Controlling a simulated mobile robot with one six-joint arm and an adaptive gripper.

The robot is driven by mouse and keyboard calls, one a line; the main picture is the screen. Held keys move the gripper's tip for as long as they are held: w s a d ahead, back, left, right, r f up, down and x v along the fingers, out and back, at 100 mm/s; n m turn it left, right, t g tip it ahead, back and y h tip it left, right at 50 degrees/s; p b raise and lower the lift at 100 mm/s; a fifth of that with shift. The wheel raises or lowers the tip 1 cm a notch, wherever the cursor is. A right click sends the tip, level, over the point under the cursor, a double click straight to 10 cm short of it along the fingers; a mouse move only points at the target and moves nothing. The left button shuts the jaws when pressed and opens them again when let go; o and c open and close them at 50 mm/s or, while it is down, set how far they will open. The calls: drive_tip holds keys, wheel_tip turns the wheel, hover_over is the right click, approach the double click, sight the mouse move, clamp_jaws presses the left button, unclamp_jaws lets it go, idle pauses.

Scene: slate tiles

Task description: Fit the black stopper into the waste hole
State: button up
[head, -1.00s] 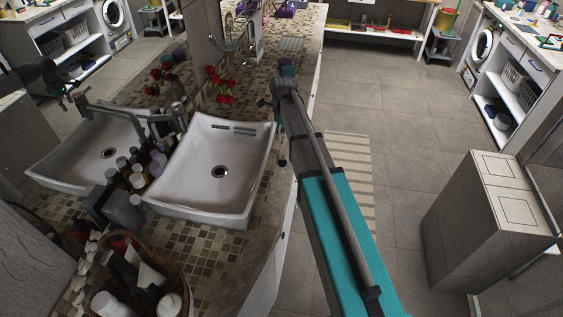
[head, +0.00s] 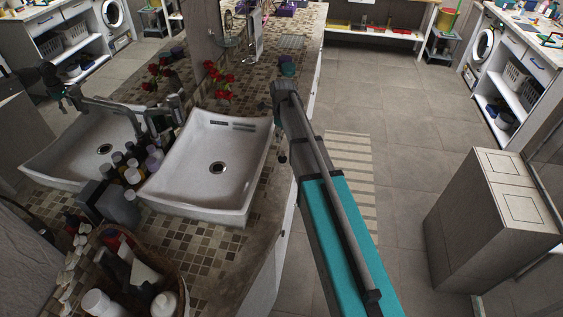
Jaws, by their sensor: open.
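The white basin (head: 176,189) stands on the tiled counter, left of my arm. Its waste hole (head: 217,168) is a dark round opening with a pale ring in the basin floor, and nothing covers it. My arm reaches forward along the counter's right edge. My gripper (head: 281,157) is mostly hidden behind the arm; only a small dark part shows, just right of the basin's rim and well away from the waste hole. It is open, and I see nothing held. I cannot make out the black stopper in this view.
Bottles (head: 133,175) crowd the basin's left side, before a mirror that repeats the basin. A wicker basket (head: 181,272) of toiletries is at the near left. Red flowers (head: 222,90) stand behind the basin.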

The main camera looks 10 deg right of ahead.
sight(282, 152)
drive_tip(key=shift+f+b, duration=2.05)
drive_tip(key=shift+f, duration=0.35)
drive_tip(key=shift+w+f+b, duration=0.2)
drive_tip(key=shift+f+b, duration=2.4)
drive_tip(key=shift+c, duration=0.2)
clamp_jaws()
